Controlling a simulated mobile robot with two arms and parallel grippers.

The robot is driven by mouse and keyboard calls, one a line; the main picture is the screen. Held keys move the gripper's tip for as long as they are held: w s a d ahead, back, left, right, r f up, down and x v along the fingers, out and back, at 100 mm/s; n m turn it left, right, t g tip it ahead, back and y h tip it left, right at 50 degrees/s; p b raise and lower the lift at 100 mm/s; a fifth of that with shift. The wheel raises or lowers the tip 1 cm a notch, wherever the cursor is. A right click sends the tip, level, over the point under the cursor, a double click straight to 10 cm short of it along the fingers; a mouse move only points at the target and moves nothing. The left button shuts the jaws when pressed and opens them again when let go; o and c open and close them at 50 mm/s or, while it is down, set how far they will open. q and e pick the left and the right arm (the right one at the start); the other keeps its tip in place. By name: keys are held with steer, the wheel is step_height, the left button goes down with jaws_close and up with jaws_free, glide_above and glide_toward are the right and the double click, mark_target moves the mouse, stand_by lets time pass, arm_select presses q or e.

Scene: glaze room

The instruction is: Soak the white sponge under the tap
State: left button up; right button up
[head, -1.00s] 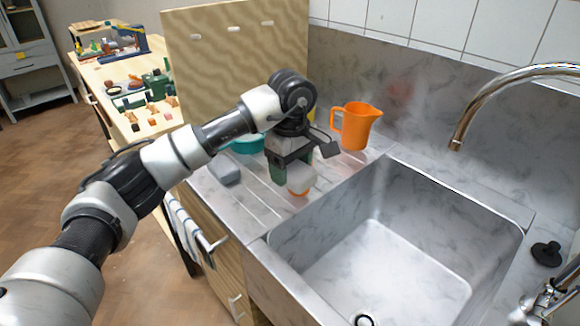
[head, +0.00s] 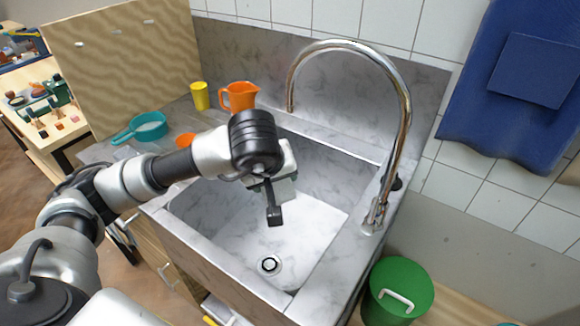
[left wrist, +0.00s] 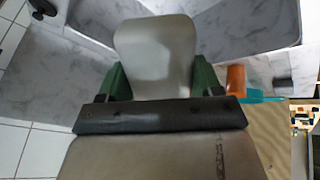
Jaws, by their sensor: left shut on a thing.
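The white sponge (left wrist: 155,50) is a pale block between the green fingers of my left gripper (left wrist: 157,82) in the left wrist view. In the head view my left gripper (head: 280,185) is over the sink (head: 235,235), and the sponge cannot be clearly made out behind my wrist. The chrome tap (head: 402,110) arches over the back of the sink. Its spout end (head: 290,106) is above and behind my gripper. No water shows at the spout. My right gripper is not in view.
An orange jug (head: 240,97), a yellow cup (head: 200,96), a teal pan (head: 148,127) and an orange bowl (head: 185,140) stand left of the sink. A green bin (head: 398,275) is at lower right. A blue apron (head: 515,80) hangs on the wall.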

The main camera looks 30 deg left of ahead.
arm_select(q)
steer(key=shift+d+r, duration=0.1)
steer(key=shift+d, duration=0.2)
steer(key=shift+w+a, duration=0.1)
steer(key=shift+w, duration=0.25)
steer(key=shift+w+a+f, duration=0.2)
steer(key=shift+w, duration=0.4)
steer(key=shift+w+a+f, duration=0.15)
steer(key=shift+w+f, duration=0.05)
steer(key=shift+w, duration=0.4)
steer(key=shift+w+f, duration=0.1)
steer(key=shift+w, duration=0.65)
steer(key=w+a+f+b, duration=0.1)
steer(key=w+f+b, duration=0.1)
steer(key=w, duration=0.7)
steer(key=shift+a, duration=0.35)
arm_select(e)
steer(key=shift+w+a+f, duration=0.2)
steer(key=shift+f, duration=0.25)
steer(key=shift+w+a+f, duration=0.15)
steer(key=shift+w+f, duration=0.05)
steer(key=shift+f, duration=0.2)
